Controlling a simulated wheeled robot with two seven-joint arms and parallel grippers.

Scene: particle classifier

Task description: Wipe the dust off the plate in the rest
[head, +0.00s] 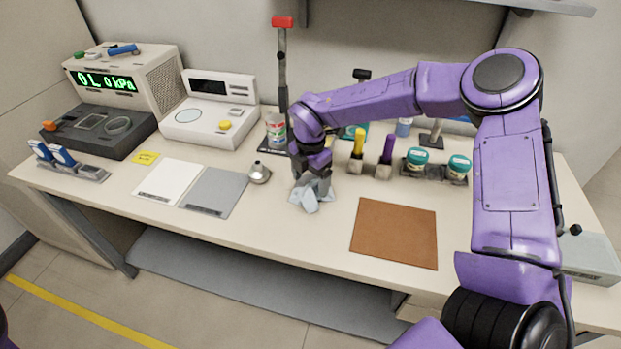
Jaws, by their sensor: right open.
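My right gripper (312,192) points down at a crumpled pale blue cloth (313,198) on the bench, in front of the tool stand. Its jaws are open, with the cloth at the fingertips. The cloth is partly hidden by the fingers. A low grey rest (90,172) at the left end of the bench holds blue and white upright pieces (62,156); which of these is the plate, and any dust on it, is too small to tell. My left gripper is out of view.
A white mat (170,181), a grey mat (213,191) and a brown mat (395,232) lie bare. A small metal bulb-like object (259,172) stands left of the cloth. Teal-lidded jars (458,167) stand at right. The kPa instrument (110,82) stands at back left.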

